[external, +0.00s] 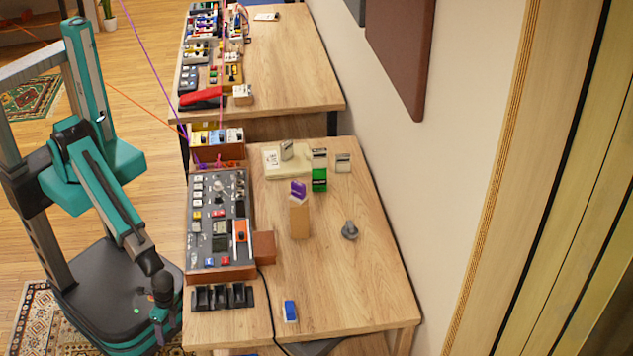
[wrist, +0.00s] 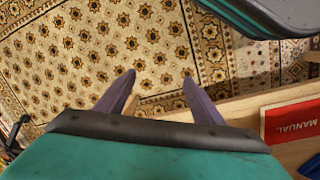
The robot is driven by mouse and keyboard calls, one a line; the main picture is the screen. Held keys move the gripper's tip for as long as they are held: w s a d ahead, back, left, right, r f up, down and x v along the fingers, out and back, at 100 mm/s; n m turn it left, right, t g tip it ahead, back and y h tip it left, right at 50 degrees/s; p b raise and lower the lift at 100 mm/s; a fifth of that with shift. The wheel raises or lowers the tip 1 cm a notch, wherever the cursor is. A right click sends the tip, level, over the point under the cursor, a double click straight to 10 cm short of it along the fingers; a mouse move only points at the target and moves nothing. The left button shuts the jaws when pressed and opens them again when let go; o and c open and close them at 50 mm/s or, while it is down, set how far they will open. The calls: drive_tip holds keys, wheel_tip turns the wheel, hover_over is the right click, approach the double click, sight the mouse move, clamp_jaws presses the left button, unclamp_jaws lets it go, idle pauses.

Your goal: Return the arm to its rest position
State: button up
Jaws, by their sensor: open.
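My arm hangs folded down at the left of the external view, beside the near table (external: 370,285). My gripper (external: 160,328) is low, above my base and left of the table's front edge. In the wrist view my gripper (wrist: 157,88) shows two purple-grey fingers spread apart with nothing between them. Below the fingers lie the patterned rug (wrist: 100,50) and a strip of wooden edge (wrist: 250,108).
The near table holds a grey control panel (external: 208,232), a black rack (external: 222,297), a blue-and-white block (external: 290,311), a wooden block (external: 299,220) and a grey knob-like part (external: 350,230). A red manual (wrist: 292,120) lies at right in the wrist view. Open floor (external: 140,80) lies behind.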

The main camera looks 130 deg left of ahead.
drive_tip(key=s+a+f+m+g, duration=0.1)
drive_tip(key=s+a, duration=0.2)
drive_tip(key=s, duration=0.4)
drive_tip(key=s+a+f+m+g+y, duration=0.1)
drive_tip(key=s+a+f+g, duration=0.1)
drive_tip(key=s, duration=0.4)
drive_tip(key=s+a+f+m+g+b, duration=0.1)
drive_tip(key=s+a+f+m, duration=0.1)
drive_tip(key=s+a, duration=0.3)
drive_tip(key=s, duration=0.2)
drive_tip(key=shift+s+f+g+y, duration=0.15)
drive_tip(key=shift+s+g+y, duration=0.15)
